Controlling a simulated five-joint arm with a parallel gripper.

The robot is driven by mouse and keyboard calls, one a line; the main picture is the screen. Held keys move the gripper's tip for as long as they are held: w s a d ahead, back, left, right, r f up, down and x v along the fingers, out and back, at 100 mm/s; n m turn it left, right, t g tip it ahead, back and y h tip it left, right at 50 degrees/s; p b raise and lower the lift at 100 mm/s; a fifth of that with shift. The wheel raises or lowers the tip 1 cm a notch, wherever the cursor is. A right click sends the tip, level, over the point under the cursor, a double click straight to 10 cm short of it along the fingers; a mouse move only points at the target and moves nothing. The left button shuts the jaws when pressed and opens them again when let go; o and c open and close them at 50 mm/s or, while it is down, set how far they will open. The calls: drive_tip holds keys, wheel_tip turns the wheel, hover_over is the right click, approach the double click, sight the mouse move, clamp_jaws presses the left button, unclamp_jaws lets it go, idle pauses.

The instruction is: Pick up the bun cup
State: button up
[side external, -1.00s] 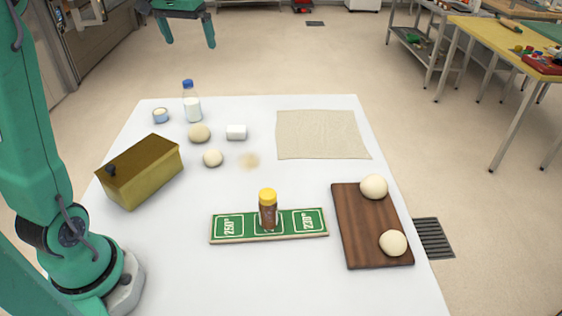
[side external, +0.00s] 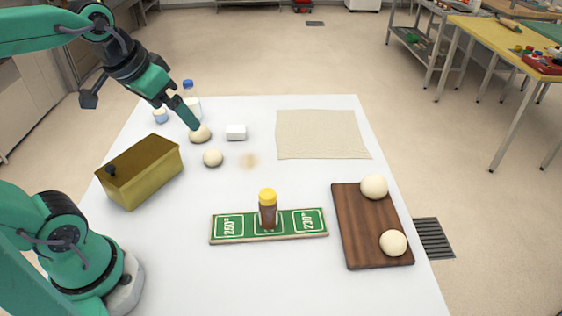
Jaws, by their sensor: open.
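A small white cup with a blue rim (side external: 160,116) stands at the table's back left; it is the only cup I see, and I cannot tell what is in it. My gripper (side external: 186,114) is open, pointing down and right. Its long finger reaches in front of the milk bottle (side external: 188,86), with its tip at the rear dough ball (side external: 201,137) in the picture; I cannot tell if they touch. The cup is left of the fingers.
A yellow-capped shaker (side external: 267,210) stands on a green board (side external: 228,228). A brown board (side external: 360,225) holds two dough balls. A cloth (side external: 320,135) lies behind.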

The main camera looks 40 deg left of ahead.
drive_tip(key=shift+m, duration=0.4)
drive_tip(key=s+f, duration=0.1)
drive_tip(key=s+d+f, duration=0.1)
drive_tip(key=s+f, duration=0.1)
drive_tip(key=shift+s+d, duration=0.2)
drive_tip(key=shift+d, duration=0.2)
drive_tip(key=c, duration=0.6)
